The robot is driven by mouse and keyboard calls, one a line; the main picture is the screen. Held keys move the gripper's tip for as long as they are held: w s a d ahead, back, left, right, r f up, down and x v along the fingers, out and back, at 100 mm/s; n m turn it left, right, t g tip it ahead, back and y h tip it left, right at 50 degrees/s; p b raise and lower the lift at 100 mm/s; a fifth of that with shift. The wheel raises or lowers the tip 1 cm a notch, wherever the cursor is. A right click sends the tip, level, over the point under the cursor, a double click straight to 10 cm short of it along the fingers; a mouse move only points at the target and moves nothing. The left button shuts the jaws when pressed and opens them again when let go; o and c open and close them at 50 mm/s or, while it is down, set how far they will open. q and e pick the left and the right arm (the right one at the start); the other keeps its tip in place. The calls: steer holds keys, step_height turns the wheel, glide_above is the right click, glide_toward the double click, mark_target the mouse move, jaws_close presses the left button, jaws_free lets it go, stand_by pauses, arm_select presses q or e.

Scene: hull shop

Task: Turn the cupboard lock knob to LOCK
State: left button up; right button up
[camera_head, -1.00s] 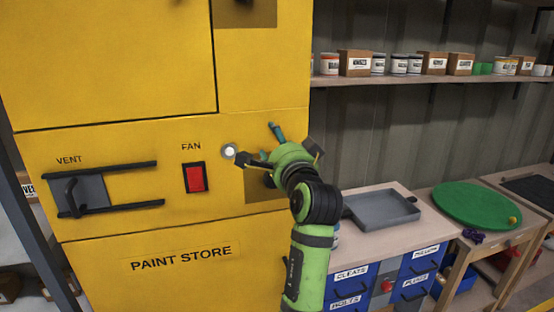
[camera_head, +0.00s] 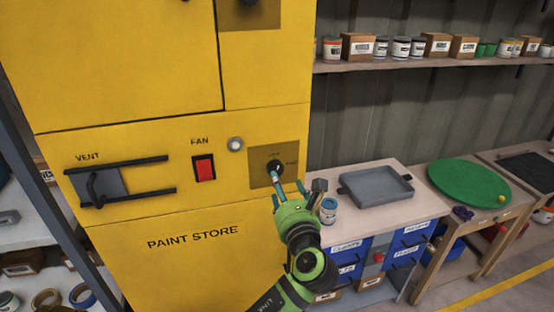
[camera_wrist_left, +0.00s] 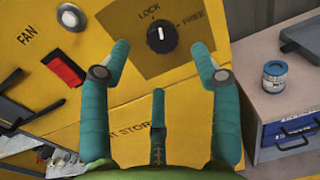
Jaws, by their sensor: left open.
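The cupboard lock knob (camera_head: 275,167) is round and black, on a brown plate on the yellow cupboard. In the left wrist view the knob (camera_wrist_left: 162,36) shows a white pointer line, with LOCK above it and FREE to its right. The line stands nearly upright in that view, between the two labels and closer to LOCK. My left gripper (camera_head: 289,186) is open and empty, just below and right of the knob in the head view. In the left wrist view its teal fingers (camera_wrist_left: 163,50) are spread, with the knob beyond and between their tips. My right gripper is out of view.
A red FAN switch (camera_head: 204,169), a round grey button (camera_head: 235,144) and a VENT slide handle (camera_head: 97,187) are left of the knob. A small blue-lidded can (camera_head: 328,211) and a grey tray (camera_head: 376,187) stand on the bench at right.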

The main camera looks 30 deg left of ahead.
mark_target(275, 169)
arm_select(q)
steer(key=w+a+m+p, duration=0.1)
steer(key=w+a+p, duration=0.1)
steer(key=w+a, duration=0.2)
steer(key=shift+w+a+f, duration=0.25)
steer(key=shift+a+f, duration=0.05)
steer(key=shift+a, duration=0.15)
